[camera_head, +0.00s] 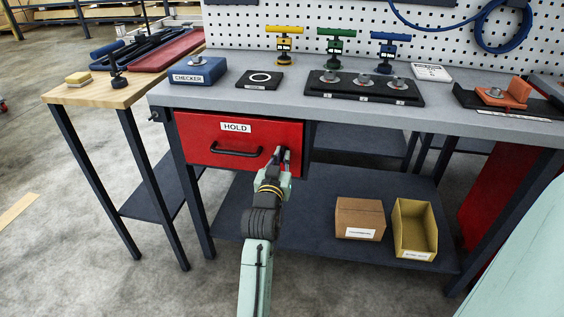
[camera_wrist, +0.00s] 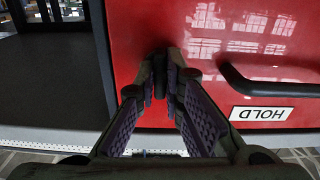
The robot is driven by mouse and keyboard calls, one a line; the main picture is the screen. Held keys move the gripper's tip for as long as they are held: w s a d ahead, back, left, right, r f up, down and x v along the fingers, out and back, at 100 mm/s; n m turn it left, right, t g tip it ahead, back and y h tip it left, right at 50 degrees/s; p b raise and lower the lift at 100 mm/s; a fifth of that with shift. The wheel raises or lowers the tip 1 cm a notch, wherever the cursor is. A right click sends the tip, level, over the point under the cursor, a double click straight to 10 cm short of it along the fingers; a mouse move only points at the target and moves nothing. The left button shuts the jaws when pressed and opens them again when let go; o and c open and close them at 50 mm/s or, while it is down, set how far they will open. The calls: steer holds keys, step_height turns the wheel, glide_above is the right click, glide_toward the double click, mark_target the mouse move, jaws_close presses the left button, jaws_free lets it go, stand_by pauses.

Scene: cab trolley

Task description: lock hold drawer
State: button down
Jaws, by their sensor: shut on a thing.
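The red HOLD drawer (camera_head: 202,140) is under the left part of the grey bench and looks shut, its front in line with the bench frame. Its black bar handle (camera_head: 237,153) is left of my gripper (camera_head: 283,157). In the wrist view, the drawer front (camera_wrist: 210,35) fills the middle and right, with the handle (camera_wrist: 265,87) at the right. My gripper (camera_wrist: 160,72) has its fingertips close together at the drawer front, near its end away from the handle. They are shut on a small part there, apparently the lock key, which the fingers hide.
The grey bench top (camera_head: 300,102) carries a blue CHECKER box (camera_head: 198,71), a black fixture tray (camera_head: 365,92) and an orange fixture (camera_head: 503,93). A brown carton (camera_head: 360,218) and an open yellow bin (camera_head: 414,229) stand on the lower shelf. A wooden side table (camera_head: 105,96) is at left.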

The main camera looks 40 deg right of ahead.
stand_by(0.6)
steer(key=c, duration=1.7)
jaws_free()
steer(key=v, duration=1.2)
